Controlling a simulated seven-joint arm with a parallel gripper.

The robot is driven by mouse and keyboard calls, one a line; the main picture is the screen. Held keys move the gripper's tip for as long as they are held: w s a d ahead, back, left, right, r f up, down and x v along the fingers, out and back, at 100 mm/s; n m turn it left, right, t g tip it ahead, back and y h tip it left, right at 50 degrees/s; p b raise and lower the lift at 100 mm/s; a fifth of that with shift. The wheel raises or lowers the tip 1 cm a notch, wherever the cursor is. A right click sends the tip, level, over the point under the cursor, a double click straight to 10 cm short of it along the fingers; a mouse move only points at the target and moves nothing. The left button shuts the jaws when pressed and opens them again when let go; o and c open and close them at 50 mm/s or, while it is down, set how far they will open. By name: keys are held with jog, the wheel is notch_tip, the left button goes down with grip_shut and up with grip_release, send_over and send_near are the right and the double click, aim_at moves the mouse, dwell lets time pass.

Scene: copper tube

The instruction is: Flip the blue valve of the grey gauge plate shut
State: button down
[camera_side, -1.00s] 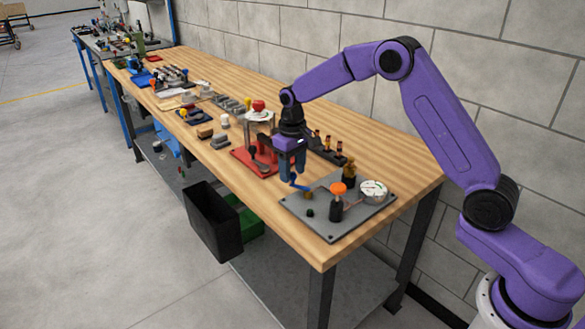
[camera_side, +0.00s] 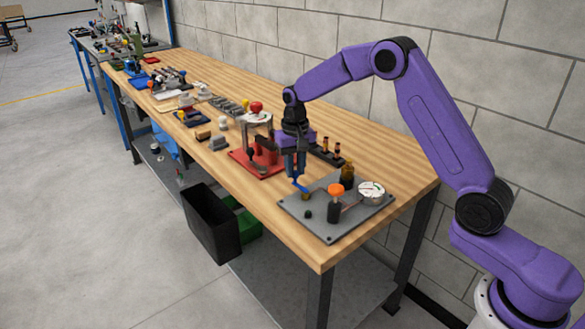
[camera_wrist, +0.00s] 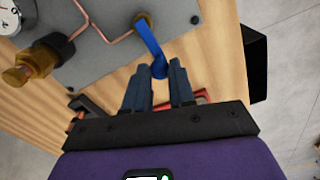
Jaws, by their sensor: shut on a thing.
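The grey gauge plate (camera_side: 322,229) lies near the front end of the bench, and its edge shows in the wrist view (camera_wrist: 95,52). The blue valve (camera_side: 300,186) is at the plate's left corner. In the wrist view its blue lever (camera_wrist: 150,42) slants from the plate out over the wood, with its rounded end between my fingertips. My gripper (camera_side: 296,176) points down over the lever and is shut on it; in the wrist view the fingers (camera_wrist: 160,82) stand either side of the lever's end. The fingers partly hide the lever in the side view.
The plate also carries a white dial gauge (camera_side: 372,191), an orange-capped black post (camera_side: 335,204), a brass fitting (camera_side: 347,173) and copper tube (camera_wrist: 122,38). A red-based fixture (camera_side: 247,160) stands close behind my gripper. A black bin (camera_side: 212,222) is beside the bench.

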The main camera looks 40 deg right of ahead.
aim_at(295, 171)
jog(key=shift+d, duration=0.1)
jog(key=c, duration=0.9)
grip_release()
jog(key=shift+c, duration=0.2)
jog(key=shift+r, duration=0.1)
notch_tip(295, 171, up, 17)
jog(key=shift+r, duration=0.15)
